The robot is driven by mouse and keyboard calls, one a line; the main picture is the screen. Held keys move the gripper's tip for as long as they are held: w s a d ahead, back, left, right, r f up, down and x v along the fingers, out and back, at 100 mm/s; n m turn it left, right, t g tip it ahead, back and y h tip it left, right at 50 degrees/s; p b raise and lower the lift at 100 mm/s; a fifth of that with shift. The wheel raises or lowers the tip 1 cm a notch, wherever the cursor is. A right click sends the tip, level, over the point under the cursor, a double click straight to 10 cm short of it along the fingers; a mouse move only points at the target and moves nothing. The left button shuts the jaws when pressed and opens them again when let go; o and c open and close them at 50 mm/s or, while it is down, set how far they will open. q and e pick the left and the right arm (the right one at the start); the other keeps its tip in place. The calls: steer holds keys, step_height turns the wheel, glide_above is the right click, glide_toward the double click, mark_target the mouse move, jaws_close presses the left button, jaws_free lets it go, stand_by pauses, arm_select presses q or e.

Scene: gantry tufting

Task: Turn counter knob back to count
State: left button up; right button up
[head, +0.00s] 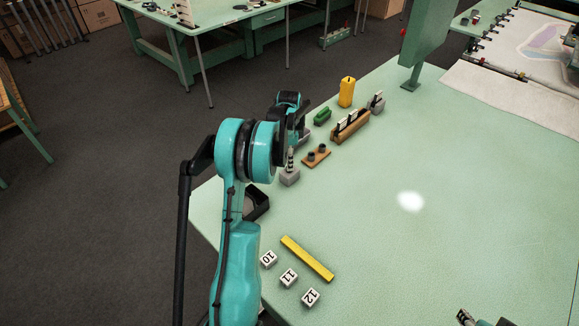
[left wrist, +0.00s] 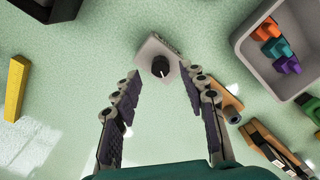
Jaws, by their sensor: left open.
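The counter is a small pale grey block (left wrist: 152,46) with a round dark knob (left wrist: 160,67) on its top face. A short white mark shows on the knob, toward the lower right in the left wrist view. Dark marking along the block's upper edge is too small to read. My left gripper (left wrist: 160,73) is open, its two fingertips apart on either side of the knob, with no clear contact. In the head view the block (head: 289,178) stands on the table below my left gripper (head: 291,157). Part of my right gripper (head: 482,319) shows at the bottom edge.
A wooden plate with dark posts (head: 316,155) and a wooden rack (head: 350,126) stand near the block. A grey tray (left wrist: 252,62) holds coloured pieces. A yellow ruler (head: 307,258) and numbered white cubes (head: 289,278) lie nearer. The table's middle (head: 410,230) is clear.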

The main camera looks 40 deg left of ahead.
arm_select(q)
steer(key=shift+f+b, duration=0.35)
steer(key=shift+f, duration=1.3)
jaws_close()
